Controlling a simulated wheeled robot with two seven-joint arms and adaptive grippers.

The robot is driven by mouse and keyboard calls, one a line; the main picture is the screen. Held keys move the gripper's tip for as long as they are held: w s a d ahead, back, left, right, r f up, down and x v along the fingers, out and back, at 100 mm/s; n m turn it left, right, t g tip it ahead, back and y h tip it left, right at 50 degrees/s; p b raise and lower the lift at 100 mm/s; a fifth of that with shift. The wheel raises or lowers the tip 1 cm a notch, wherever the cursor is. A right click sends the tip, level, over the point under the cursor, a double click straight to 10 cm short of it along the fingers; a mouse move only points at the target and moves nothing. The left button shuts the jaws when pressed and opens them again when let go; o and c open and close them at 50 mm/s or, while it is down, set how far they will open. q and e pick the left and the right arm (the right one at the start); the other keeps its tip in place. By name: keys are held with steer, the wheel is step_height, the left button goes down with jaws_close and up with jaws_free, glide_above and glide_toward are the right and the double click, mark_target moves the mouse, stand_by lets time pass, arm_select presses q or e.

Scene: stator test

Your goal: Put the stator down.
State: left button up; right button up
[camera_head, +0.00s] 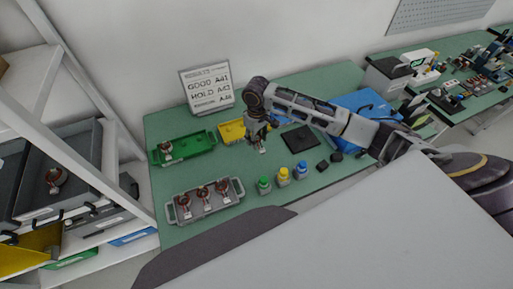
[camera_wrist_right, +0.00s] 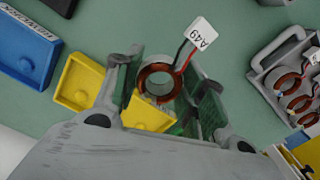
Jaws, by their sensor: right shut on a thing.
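My right gripper (camera_head: 261,143) is shut on a stator and holds it over the green table, just right of the yellow tray (camera_head: 231,131). In the right wrist view the stator (camera_wrist_right: 158,82) is a copper-wound ring between the fingers, with red and black leads and a white tag (camera_wrist_right: 203,34) reading A49. The yellow tray (camera_wrist_right: 78,82) shows behind the fingers. The green tray (camera_head: 198,147) at the left holds one stator (camera_head: 166,148). The grey tray (camera_head: 206,207) in front holds several stators; it also shows in the right wrist view (camera_wrist_right: 268,62). My left gripper is out of view.
A sign (camera_head: 208,88) at the back reads GOOD A41, HOLD A43; its last line is unclear. A black pad (camera_head: 300,138) and a blue tray (camera_head: 365,106) lie right of the gripper. Shelving (camera_head: 75,180) borders the left.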

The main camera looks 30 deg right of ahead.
mark_target(257, 152)
steer(key=shift+f, duration=1.35)
steer(key=shift+f, duration=1.85)
steer(key=shift+f, duration=0.1)
steer(key=o, duration=1.1)
step_height(257, 152, up, 12)
